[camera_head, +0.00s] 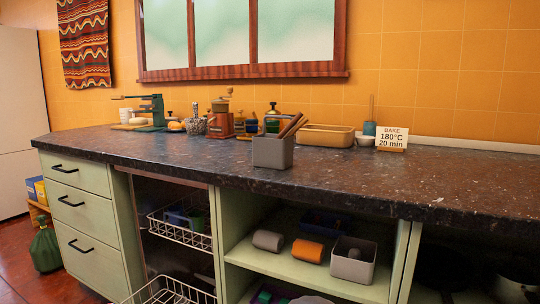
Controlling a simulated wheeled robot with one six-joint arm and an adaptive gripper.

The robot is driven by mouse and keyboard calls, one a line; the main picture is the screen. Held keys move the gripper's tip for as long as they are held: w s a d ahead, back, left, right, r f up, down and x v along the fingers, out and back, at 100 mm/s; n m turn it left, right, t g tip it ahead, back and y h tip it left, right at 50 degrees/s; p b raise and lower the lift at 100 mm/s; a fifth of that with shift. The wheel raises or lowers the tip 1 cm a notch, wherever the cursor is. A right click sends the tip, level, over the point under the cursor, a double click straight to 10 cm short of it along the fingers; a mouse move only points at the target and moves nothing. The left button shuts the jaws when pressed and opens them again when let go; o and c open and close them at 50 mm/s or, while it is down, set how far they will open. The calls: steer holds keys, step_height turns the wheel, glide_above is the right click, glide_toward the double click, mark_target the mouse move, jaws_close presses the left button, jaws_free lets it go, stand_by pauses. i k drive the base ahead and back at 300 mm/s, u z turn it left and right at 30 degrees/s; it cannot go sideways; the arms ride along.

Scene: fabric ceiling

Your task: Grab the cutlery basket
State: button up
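A grey square-sided container (272,153) stands upright near the front edge of the dark stone counter (400,180). Brown wooden-looking sticks or handles (291,125) lean out of its top to the right. It is the most likely cutlery basket in view. A similar grey box (352,267) sits on the open shelf below, with a dark round item in it. White wire baskets (182,228) also show in the open cabinet bay, one above the other. My gripper is not in this view.
A wooden tray (325,137), a "BAKE 180°C" card (391,138) and several jars and grinders stand along the wall. Grey and orange rolls (307,250) lie on the shelf. The counter right of the grey container is clear.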

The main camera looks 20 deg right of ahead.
mark_target(269, 152)
steer(key=z, duration=0.05)
steer(key=k, duration=0.5)
steer(key=u, duration=1.2)
steer(key=i, duration=1.1)
steer(key=z, duration=1.15)
